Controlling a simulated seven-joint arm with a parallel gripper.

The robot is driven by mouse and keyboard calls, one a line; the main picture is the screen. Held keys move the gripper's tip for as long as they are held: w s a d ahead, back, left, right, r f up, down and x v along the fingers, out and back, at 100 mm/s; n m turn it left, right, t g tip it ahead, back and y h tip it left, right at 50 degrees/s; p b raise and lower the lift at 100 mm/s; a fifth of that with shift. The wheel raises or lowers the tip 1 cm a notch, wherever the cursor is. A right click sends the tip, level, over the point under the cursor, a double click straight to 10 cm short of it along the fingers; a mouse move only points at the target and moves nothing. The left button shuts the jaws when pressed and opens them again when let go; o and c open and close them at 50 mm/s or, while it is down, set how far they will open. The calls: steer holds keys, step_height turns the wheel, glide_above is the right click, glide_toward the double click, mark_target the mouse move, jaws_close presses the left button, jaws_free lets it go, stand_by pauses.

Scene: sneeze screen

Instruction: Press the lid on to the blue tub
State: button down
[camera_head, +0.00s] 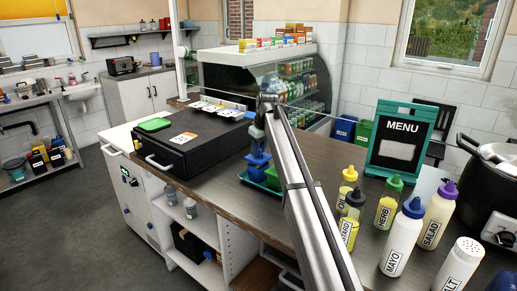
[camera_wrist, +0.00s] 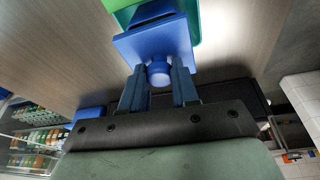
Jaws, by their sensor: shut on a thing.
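My gripper (camera_wrist: 159,88) is shut on the round knob of a square blue lid (camera_wrist: 155,42) in the wrist view. In the head view, my gripper (camera_head: 257,146) points down over the counter, with the lid (camera_head: 258,159) under its fingers. The blue tub (camera_head: 256,174) is directly below the lid, on a green tray (camera_head: 249,183). In the wrist view, part of the tub (camera_wrist: 152,12) shows past the lid's edge. The lid hides most of the tub's rim, so I cannot tell whether the two touch or how far the lid is on.
Several sauce bottles (camera_head: 386,210) stand at the right, near a menu board (camera_head: 400,145). A glass display case (camera_head: 285,85) stands behind.

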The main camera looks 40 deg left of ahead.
mark_target(260, 149)
steer(key=shift+f, duration=1.4)
stand_by(3.9)
steer(key=c, duration=0.8)
jaws_free()
steer(key=shift+r, duration=0.2)
steer(key=shift+v, duration=3.35)
steer(key=shift+w+d, duration=0.1)
